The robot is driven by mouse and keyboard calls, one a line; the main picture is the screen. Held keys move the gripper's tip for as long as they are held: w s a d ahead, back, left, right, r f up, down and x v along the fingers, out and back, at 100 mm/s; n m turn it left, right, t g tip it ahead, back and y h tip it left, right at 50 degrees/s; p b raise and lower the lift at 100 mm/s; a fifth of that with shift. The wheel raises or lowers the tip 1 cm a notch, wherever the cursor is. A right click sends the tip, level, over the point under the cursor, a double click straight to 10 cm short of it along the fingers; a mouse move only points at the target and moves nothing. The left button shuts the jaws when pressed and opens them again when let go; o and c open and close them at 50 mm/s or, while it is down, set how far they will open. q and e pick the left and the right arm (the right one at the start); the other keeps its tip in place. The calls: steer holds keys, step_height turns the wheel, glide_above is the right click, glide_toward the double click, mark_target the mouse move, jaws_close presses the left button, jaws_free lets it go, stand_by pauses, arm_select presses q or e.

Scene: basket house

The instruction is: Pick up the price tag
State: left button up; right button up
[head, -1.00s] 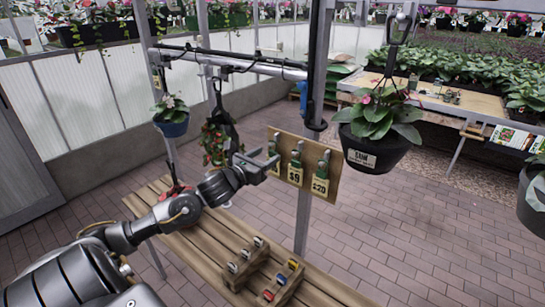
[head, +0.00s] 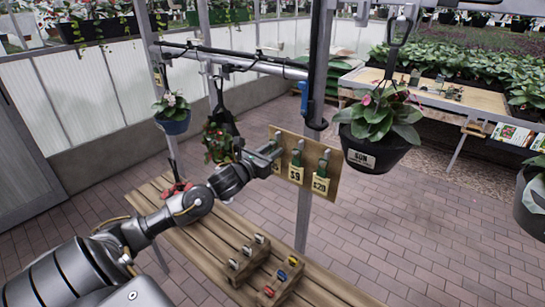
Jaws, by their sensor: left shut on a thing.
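Price tags with green tops hang in a row on a wooden board fixed to a grey post. The $9 tag (head: 295,173) is in the middle and the $20 tag (head: 320,183) is on the right. The leftmost tag (head: 277,169) is partly hidden behind my left gripper (head: 274,153). That gripper is at the board's left side, shut on the leftmost tag near its top. The tag appears to be still against the board (head: 331,192). My right gripper is not in view.
A wooden slatted bench (head: 228,228) stands below, with small blocks holding coloured pieces (head: 280,276). A hanging black pot with a plant (head: 373,153) is right of the board. Brick floor (head: 400,240) is open at right.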

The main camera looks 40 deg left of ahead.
arm_select(q)
steer(key=shift+r+b, duration=0.45)
steer(key=shift+r, duration=0.05)
steer(key=s+b, duration=0.2)
steer(key=s, duration=1.6)
steer(key=shift+d+r, duration=0.2)
steer(key=shift+r, duration=0.05)
